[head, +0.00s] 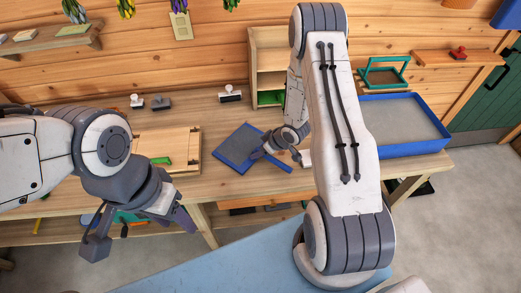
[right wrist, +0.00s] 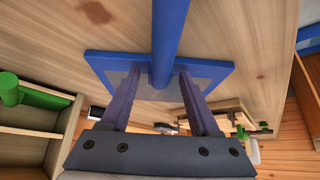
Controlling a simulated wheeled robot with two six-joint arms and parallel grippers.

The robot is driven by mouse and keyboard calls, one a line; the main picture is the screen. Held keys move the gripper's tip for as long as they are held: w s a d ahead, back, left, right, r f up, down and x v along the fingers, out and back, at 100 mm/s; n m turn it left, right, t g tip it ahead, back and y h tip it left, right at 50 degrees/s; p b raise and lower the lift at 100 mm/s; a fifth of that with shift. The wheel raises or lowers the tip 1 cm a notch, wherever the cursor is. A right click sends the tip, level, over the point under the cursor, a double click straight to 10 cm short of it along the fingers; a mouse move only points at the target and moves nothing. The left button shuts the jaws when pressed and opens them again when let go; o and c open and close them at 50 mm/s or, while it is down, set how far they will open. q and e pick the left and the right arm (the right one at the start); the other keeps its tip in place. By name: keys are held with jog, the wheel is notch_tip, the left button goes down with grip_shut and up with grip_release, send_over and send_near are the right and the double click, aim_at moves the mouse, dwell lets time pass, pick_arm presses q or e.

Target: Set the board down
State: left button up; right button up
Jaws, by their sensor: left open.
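The board is a flat panel with a blue rim and a grey face (head: 238,148). In the head view it appears at the front part of the wooden workbench; I cannot tell whether it rests fully on the top. In the right wrist view the board (right wrist: 215,70) lies beyond my fingers, with a thick blue bar (right wrist: 168,35) crossing in front of it. My right gripper (right wrist: 158,75) has its two purple fingers on either side of this bar; whether they press on it is unclear. My left gripper (head: 140,232) is open and empty, in front of the bench, away from the board.
A wooden board with a green item (head: 160,160) lies left of the board on the bench. A blue-rimmed tray (head: 405,125) stands at the right end, and a small wooden shelf (head: 268,65) at the back. Stamps (head: 230,93) stand along the back. My right arm hides part of the bench.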

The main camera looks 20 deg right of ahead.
jog(key=shift+r, duration=0.2)
jog(key=shift+d+r, duration=0.1)
jog(key=shift+r, duration=0.1)
jog(key=v, duration=1.2)
jog(key=w+a+r+h, duration=0.1)
jog(key=a+r+h, duration=0.2)
jog(key=a+r, duration=0.25)
jog(key=s+a+r+g, duration=0.2)
jog(key=s+a+r, duration=0.2)
jog(key=s, duration=0.3)
jog(key=s+a+r+n+g, duration=0.1)
jog(key=s+a+r+g, duration=0.1)
jog(key=s+a+r, duration=0.2)
jog(key=s+a+r+g, duration=0.1)
jog(key=s+a+r, duration=0.3)
jog(key=s+a, duration=0.4)
jog(key=s, duration=0.4)
jog(key=shift+a+r+g+y, duration=0.25)
jog(key=shift+g+y, duration=0.15)
jog(key=shift+s, duration=0.15)
